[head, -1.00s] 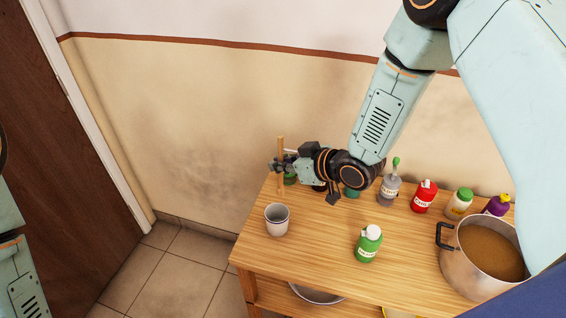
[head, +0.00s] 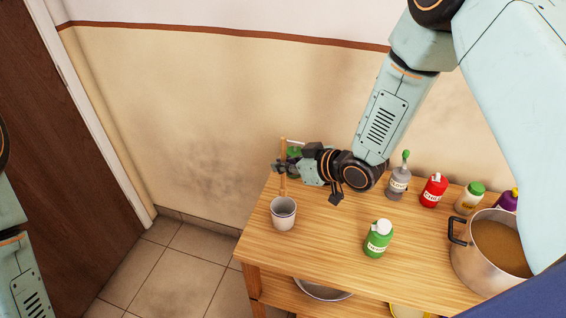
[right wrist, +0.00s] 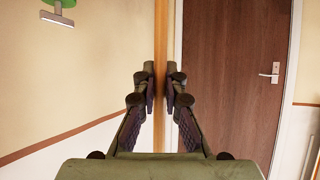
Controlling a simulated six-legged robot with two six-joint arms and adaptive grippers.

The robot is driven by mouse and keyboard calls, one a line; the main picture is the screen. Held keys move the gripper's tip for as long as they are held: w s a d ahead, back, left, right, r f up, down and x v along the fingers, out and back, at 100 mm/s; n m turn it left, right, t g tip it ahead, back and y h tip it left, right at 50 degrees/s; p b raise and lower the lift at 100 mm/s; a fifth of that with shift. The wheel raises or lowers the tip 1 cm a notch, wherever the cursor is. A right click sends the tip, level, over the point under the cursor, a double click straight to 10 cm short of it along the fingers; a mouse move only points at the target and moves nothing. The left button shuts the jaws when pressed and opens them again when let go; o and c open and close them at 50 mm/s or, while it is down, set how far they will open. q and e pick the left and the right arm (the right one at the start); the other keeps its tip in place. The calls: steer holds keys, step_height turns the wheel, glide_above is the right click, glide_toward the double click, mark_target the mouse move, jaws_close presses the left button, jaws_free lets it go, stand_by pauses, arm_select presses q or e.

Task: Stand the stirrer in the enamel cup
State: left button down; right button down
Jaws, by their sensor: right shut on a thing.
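The stirrer is a thin, light wooden stick (head: 283,146), held nearly upright. My right gripper (head: 283,168) is shut on it, and in the right wrist view the stick (right wrist: 160,50) runs between the two fingers (right wrist: 161,88). The enamel cup (head: 283,216), pale grey-white, stands upright near the left end of the wooden table. The gripper is above the cup. The stirrer's lower end meets the cup's far rim in the head view; I cannot tell whether it is inside, above or behind it. My left gripper is out of view.
A green bottle (head: 378,240) stands to the right of the cup on the table (head: 330,235). A pot of brown liquid (head: 492,250) is farther right. A brown door (right wrist: 225,80) shows in the right wrist view.

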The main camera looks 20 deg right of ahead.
mark_target(286, 191)
steer(key=shift+s+d+f+b, duration=0.15)
steer(key=shift+f+b, duration=0.3)
steer(key=shift+f, duration=0.45)
steer(key=shift+a+f+b, duration=0.3)
steer(key=shift+f+b, duration=0.6)
steer(key=shift+d+f+b, duration=0.15)
steer(key=shift+f+b, duration=0.25)
steer(key=shift+f, duration=0.2)
steer(key=shift+d+f+b, duration=0.1)
steer(key=shift+f+b, duration=0.3)
steer(key=shift+f, duration=0.1)
steer(key=shift+f+b, duration=0.4)
steer(key=shift+f, duration=0.15)
steer(key=shift+a+f+b, duration=0.2)
steer(key=shift+f+b, duration=0.2)
steer(key=shift+f, duration=0.2)
steer(key=shift+d+f, duration=0.15)
steer(key=shift+f, duration=0.25)
